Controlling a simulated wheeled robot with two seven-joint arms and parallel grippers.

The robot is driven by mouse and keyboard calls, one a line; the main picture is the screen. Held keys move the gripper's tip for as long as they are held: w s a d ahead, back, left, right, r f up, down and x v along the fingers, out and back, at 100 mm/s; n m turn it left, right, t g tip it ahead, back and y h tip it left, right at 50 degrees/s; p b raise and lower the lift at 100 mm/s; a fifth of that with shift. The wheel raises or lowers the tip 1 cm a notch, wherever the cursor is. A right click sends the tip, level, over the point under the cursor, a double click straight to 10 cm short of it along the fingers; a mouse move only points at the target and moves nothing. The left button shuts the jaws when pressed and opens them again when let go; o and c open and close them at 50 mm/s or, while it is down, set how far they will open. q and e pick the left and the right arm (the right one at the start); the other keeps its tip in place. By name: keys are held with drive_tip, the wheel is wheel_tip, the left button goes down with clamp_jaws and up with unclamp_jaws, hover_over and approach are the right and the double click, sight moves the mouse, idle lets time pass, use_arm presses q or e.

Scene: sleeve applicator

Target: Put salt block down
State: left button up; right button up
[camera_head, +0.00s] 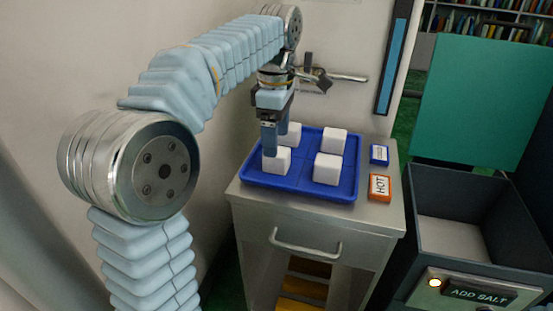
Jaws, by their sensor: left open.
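Several white salt blocks sit in a blue tray (258,181) on top of a metal cabinet. The front left block (278,160) is just under my left gripper (270,150). The back left block (291,134) is partly hidden by the gripper. The back right block (333,141) and front right block (327,169) stand clear of it. My left gripper is open and points down at the front left block; I cannot tell if its fingers touch it. My right gripper is not in view.
A blue label block (379,154) and an orange block marked HOT (380,187) are right of the tray on the cabinet (310,227). An open dark bin (455,235) with an ADD SALT panel (478,292) stands at right. A wall is close behind.

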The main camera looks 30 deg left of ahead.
use_arm(q)
wheel_tip(320, 180, down, 5)
drive_tip(key=shift+w+f, duration=0.1)
drive_tip(key=c, duration=1.3)
drive_tip(key=shift+c, duration=0.2)
drive_tip(key=shift+r, duration=0.2)
drive_tip(key=shift+r, duration=0.3)
wheel_tip(320, 180, up, 3)
drive_tip(key=shift+d+f, duration=0.1)
drive_tip(key=shift+d, duration=0.05)
drive_tip(key=s+d+r+b, duration=0.1)
drive_tip(key=s+d+r, duration=0.8)
drive_tip(key=d, duration=0.1)
drive_tip(key=shift+d+r+b, duration=0.15)
drive_tip(key=shift+r+b, duration=0.05)
drive_tip(key=shift+b, duration=0.2)
